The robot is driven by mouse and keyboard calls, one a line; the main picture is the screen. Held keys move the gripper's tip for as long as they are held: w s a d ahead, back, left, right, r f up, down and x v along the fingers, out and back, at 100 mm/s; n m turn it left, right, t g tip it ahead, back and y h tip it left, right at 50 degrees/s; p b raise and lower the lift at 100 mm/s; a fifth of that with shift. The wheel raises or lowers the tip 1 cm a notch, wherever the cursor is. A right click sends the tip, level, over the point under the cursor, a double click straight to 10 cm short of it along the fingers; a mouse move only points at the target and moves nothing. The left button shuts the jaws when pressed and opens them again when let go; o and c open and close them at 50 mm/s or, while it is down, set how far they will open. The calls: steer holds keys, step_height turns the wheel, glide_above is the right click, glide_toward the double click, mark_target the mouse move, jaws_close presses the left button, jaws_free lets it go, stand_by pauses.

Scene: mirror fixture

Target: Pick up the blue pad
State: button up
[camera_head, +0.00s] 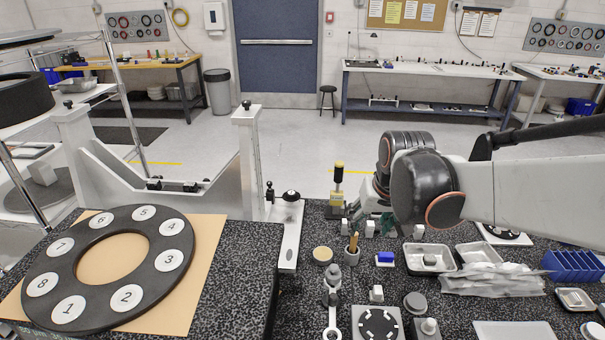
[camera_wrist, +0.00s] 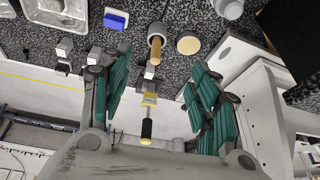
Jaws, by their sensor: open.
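The blue pad (camera_head: 386,257) is a small blue block on a white base, standing on the speckled dark worktop in the head view. It also shows near the top of the wrist view (camera_wrist: 117,18). My gripper (camera_wrist: 158,62) has two teal-padded fingers spread wide, with nothing held between them. In the wrist view the pad lies beyond the left fingertip, apart from it. In the head view my gripper (camera_head: 384,222) is partly hidden by my arm and is above and behind the pad.
A cup with a wooden-handled brush (camera_head: 353,250) and a round tan disc (camera_head: 322,254) stand left of the pad. A metal tray (camera_head: 414,261) is to its right. A yellow-topped tool (camera_head: 337,190) stands behind. A numbered black ring (camera_head: 40,258) lies at left.

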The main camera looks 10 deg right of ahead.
steer(key=w+d+f+m+g+p, duration=0.1)
steer(key=w+d+f, duration=0.15)
steer(key=d, duration=0.25)
steer(key=w+d+f+g+p, duration=0.1)
steer(key=w+d+f+p, duration=0.1)
steer(key=d+f, duration=0.25)
steer(key=b, duration=0.2)
glide_above(387, 254)
steer(key=f, duration=0.7)
steer(key=shift+s, duration=0.35)
steer(key=shift+w+a+f+b, duration=0.1)
steer(key=shift+f+b, duration=0.15)
steer(key=shift+f, duration=0.85)
steer(key=shift+w+d+f+b, duration=0.1)
steer(key=shift+w+f+b, duration=0.1)
steer(key=shift+f, duration=0.9)
steer(key=shift+w+a+f+b, duration=0.1)
steer(key=shift+f+b, duration=0.15)
steer(key=shift+f, duration=0.85)
steer(key=shift+s, duration=0.1)
steer(key=c, duration=0.7)
steer(key=shift+r, duration=0.1)
step_height(387, 254, up, 20)
steer(key=p, duration=0.4)
